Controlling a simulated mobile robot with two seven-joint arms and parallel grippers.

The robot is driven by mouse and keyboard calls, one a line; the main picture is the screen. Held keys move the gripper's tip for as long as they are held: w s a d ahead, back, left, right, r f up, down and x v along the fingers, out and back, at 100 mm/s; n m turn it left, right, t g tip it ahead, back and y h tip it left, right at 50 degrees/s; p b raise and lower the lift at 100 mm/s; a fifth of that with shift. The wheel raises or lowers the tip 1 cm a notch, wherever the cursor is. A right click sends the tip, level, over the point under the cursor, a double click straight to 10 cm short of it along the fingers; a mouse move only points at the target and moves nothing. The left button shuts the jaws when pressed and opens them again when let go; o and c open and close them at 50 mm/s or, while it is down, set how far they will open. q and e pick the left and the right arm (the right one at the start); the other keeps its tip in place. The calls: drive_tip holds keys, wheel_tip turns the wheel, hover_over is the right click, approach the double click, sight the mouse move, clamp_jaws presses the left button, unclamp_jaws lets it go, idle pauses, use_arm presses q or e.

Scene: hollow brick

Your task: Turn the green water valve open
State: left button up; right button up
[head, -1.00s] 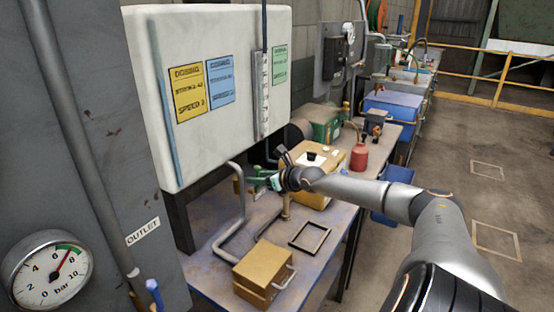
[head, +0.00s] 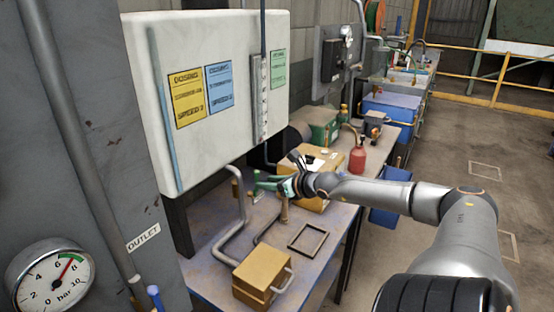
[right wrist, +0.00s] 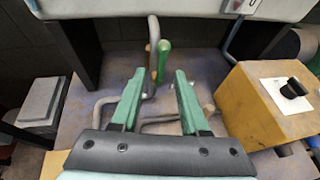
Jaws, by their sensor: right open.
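The green valve handle (right wrist: 163,60) stands upright beside a bent grey pipe in the right wrist view. It also shows in the head view (head: 256,176), small and partly mixed with the gripper's fingers. My right gripper (right wrist: 159,79) has green fingers, spread apart and empty. The handle lines up with the gap between the fingertips, close ahead of them. I cannot tell whether it touches either finger. In the head view my right gripper (head: 262,185) reaches in from the right over the bench. My left gripper is not in view.
A white cabinet (head: 225,130) hangs above the bench. A tan box (head: 262,275) and a dark frame (head: 308,237) lie in front. A yellow box (right wrist: 250,100) stands right of the fingers. A pressure gauge (head: 52,275) is at lower left.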

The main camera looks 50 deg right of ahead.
drive_tip(key=shift+b+v, duration=0.35)
drive_tip(key=shift+v, duration=1.3)
drive_tip(key=shift+s, duration=0.1)
